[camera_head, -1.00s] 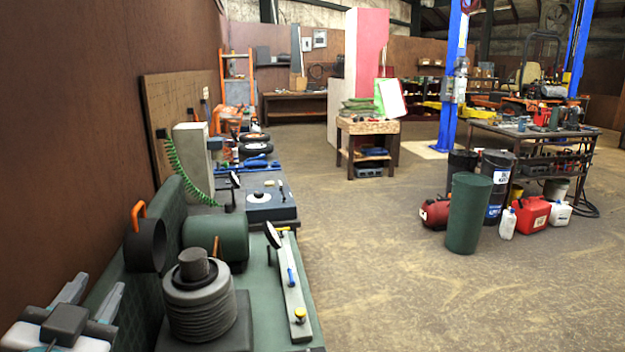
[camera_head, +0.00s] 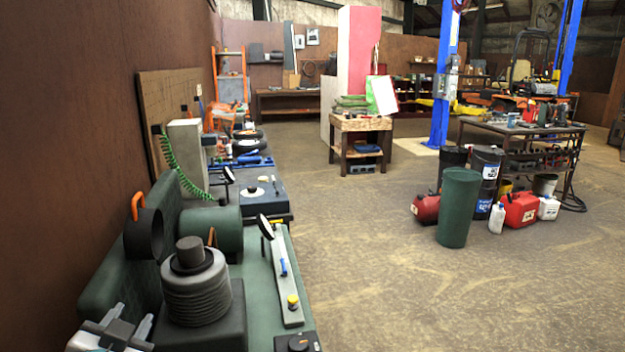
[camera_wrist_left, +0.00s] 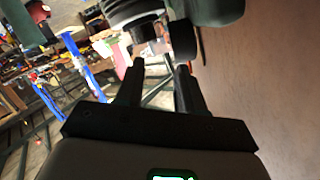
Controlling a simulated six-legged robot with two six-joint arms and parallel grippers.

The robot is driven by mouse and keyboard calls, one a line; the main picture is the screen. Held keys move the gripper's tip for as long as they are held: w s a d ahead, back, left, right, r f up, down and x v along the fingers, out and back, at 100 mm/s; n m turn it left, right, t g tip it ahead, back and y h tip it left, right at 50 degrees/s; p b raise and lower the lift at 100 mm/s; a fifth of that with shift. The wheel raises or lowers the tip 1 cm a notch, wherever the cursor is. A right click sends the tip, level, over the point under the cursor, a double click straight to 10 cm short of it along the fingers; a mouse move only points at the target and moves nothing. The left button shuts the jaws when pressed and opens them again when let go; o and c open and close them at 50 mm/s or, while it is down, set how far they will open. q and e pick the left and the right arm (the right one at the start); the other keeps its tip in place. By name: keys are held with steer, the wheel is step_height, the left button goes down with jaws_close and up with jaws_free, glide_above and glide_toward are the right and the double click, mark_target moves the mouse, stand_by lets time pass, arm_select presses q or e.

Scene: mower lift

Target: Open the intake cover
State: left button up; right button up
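A dark round part with an orange handle (camera_head: 143,234) stands at the left on the green machine, against its tall back panel. It may be the intake cover, but I cannot tell for sure. In front of it is a grey ribbed stack with a dark cap (camera_head: 196,285). My left gripper (camera_head: 130,318) is at the bottom left of the head view, nearer than these parts and apart from them. In the left wrist view its two dark fingers (camera_wrist_left: 160,68) are spread with nothing between them. Dark round parts (camera_wrist_left: 150,35) show beyond the fingertips. My right gripper is not in view.
The green bench top (camera_head: 262,290) carries a grey bar with a blue and a yellow knob (camera_head: 287,283). A brown wall (camera_head: 70,130) runs close along the left. A green barrel (camera_head: 459,208) and cans stand to the right. The floor between is clear.

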arm_select(q)
steer(key=s+d+f+m+g+h, duration=0.1)
steer(key=d+f+g+h, duration=0.2)
steer(key=f, duration=1.3)
steer(key=s+d+f+m+g+h, duration=0.1)
steer(key=d+f+g, duration=0.35)
steer(key=f, duration=1.15)
steer(key=s+d+f+n+g+h, duration=0.2)
steer(key=s+d+f+n+g, duration=0.1)
steer(key=s+f, duration=0.4)
steer(key=s+d+f+n+g+h, duration=0.1)
steer(key=s+d+f+n+g, duration=0.2)
steer(key=s+d+f, duration=0.3)
steer(key=s+f+g, duration=0.1)
steer(key=s, duration=0.2)
steer(key=shift+s+h, duration=0.35)
steer(key=shift+h, duration=0.05)
steer(key=shift+s+d+r+n, duration=0.1)
steer(key=shift+s+n, duration=0.05)
steer(key=shift+n, duration=0.25)
steer(key=shift+c, duration=1.2)
jaws_close()
